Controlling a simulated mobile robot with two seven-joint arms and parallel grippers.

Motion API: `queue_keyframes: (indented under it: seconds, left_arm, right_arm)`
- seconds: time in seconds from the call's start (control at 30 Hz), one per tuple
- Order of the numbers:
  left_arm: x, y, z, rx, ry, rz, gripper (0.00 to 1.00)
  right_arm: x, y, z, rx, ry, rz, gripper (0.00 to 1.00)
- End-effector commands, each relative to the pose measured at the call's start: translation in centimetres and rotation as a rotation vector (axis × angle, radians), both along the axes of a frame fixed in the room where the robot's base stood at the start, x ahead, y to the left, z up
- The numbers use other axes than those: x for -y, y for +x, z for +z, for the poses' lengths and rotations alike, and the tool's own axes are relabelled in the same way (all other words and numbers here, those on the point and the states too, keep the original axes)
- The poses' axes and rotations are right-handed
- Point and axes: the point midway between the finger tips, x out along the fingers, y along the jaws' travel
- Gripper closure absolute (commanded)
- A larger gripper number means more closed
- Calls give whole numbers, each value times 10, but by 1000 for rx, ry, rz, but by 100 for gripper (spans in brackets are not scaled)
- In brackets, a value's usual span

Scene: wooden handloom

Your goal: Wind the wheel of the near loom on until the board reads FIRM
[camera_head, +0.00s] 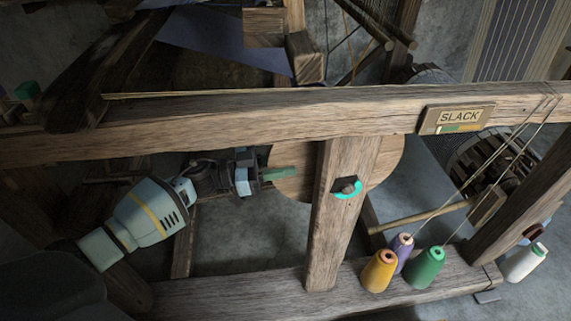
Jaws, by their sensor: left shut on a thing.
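The board (457,118) on the loom's top beam reads SLACK, with a coloured strip below the word. The wheel (292,188) is a round wooden disc, partly hidden behind the upright post. A green handle (279,174) sticks out at the wheel's left side. My left gripper (260,174) comes in from the left, below the beam, and is shut on the green handle. Its fingertips are small and dark here. My right gripper is out of view.
The upright post (341,225) stands just right of my left gripper and carries a dark fitting with a turquoise ring (347,189). The top beam (240,112) runs above my arm. Yellow (379,271), purple (402,249) and green (425,267) thread cones stand on the lower beam.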

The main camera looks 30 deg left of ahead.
Motion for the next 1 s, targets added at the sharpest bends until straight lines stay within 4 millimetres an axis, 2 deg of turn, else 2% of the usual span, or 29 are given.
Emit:
queue_keyframes:
  seconds: [0.2,0.23,0.37,0.7,0.83,0.97,1.0]
  left_arm:
    - [2,-1,-3,-3,2,-5,100]
    - [2,-1,-2,-3,2,-5,64]
    - [2,-1,-2,-2,1,-3,47]
    - [1,0,3,1,1,-1,46]
    - [0,0,17,3,2,-1,46]
    - [1,-1,42,5,2,-3,46]
    - [4,-10,38,-2,1,-4,46]
  right_arm:
    - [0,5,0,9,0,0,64]
    - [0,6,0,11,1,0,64]
    - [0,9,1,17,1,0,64]
    - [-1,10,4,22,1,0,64]
    - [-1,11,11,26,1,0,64]
    - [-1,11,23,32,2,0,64]
    - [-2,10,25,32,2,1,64]
